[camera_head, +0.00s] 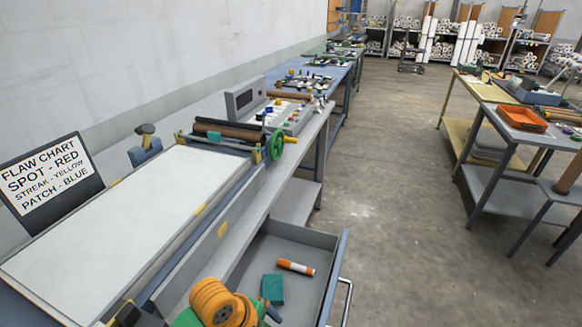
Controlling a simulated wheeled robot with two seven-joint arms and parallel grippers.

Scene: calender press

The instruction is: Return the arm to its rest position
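Neither of my grippers can be made out in the head view. No arm of mine is clearly seen over the bench, the open drawer or the floor. At the bottom edge there is an orange ribbed round thing (221,302) with green parts beside it, and a small dark thing (130,316) to its left. Both are cut off by the picture's edge, and I cannot tell exactly what they are.
The calender press has a white bed (128,222), rollers and a green handwheel (277,145). A flaw chart (50,175) stands left. The open drawer (322,262) holds an orange-and-white tube (296,267) and a teal block (273,289). Floor right of it is clear.

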